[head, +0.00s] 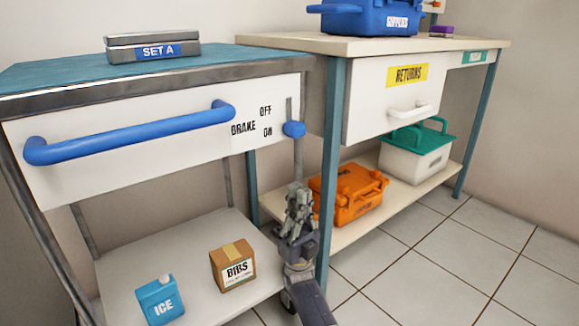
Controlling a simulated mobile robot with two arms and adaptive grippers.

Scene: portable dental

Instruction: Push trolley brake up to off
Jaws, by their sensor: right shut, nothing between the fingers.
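The trolley (80,125) stands at the left with a teal top and a white front panel. Its brake lever is a blue knob (294,129) in a vertical slot at the panel's right end. The label beside it reads BRAKE, with OFF above and ON below; the knob is level with ON. My right gripper (299,190) is shut and empty, pointing up, below the knob and apart from it. My left gripper is out of view.
A blue handle (130,135) spans the trolley front. The lower shelf holds a BIBS box (232,266) and ICE pack (160,300). The bench leg (328,170) stands close right of my gripper. An orange case (347,194) sits behind it. Floor is clear at right.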

